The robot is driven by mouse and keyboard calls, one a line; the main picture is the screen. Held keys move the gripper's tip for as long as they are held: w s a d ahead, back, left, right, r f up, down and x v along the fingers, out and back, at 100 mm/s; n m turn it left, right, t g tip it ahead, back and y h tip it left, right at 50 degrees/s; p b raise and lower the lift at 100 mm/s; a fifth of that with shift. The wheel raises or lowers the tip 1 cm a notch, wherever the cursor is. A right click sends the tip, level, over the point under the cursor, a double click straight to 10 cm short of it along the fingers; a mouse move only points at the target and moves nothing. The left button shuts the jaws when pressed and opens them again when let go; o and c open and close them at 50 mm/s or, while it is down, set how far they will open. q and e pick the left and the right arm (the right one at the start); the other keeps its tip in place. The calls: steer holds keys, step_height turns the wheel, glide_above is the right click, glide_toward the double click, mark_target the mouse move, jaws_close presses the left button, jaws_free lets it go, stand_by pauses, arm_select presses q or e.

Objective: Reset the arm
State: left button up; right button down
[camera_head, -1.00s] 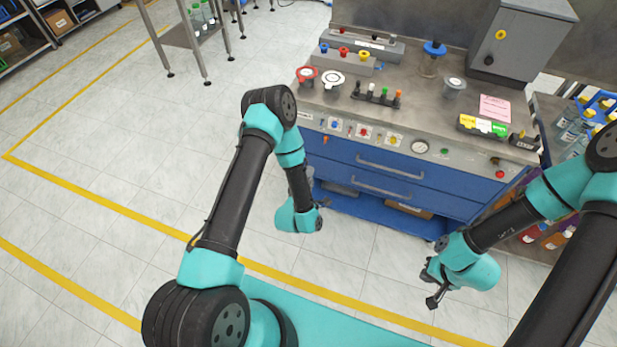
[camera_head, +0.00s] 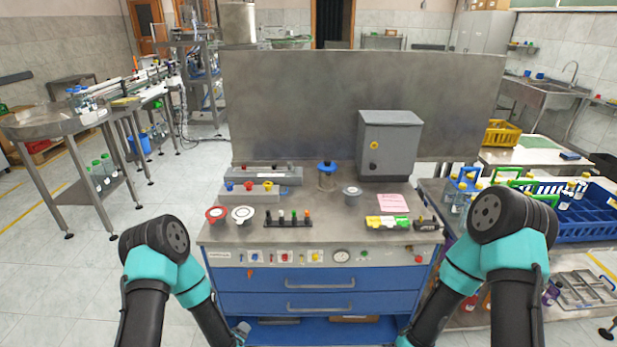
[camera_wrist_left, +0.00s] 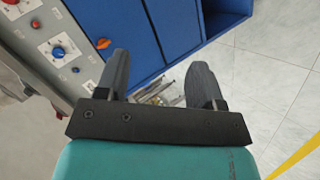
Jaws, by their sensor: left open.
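My left gripper (camera_wrist_left: 160,68) is open in the left wrist view. Its two dark fingers stand apart with nothing between them. It hangs beside the front of the blue cabinet, whose blue front (camera_wrist_left: 125,35) fills the top of that view. In the head view my left arm bends down at the lower left, in front of the bench's left side, and its gripper end is hard to make out near the bottom edge. My right arm bends down at the lower right, and its gripper is outside the frame.
The steel bench (camera_head: 320,207) carries a red-rimmed cup (camera_head: 216,215), a white-rimmed cup (camera_head: 243,214), a rack of coloured pegs (camera_head: 288,220) and a grey box (camera_head: 389,146). Blue drawers (camera_head: 318,282) are shut below. A crate table stands right. Open floor (camera_head: 60,290) lies left.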

arm_select(q)
steer(key=s+r+m+g+h, duration=0.1)
steer(key=s+r+m+g, duration=0.2)
steer(key=s+m+g, duration=0.6)
steer(key=s+g, duration=0.1)
steer(key=s, duration=0.6)
steer(key=shift+s+h, duration=0.4)
steer(key=shift+r, duration=0.1)
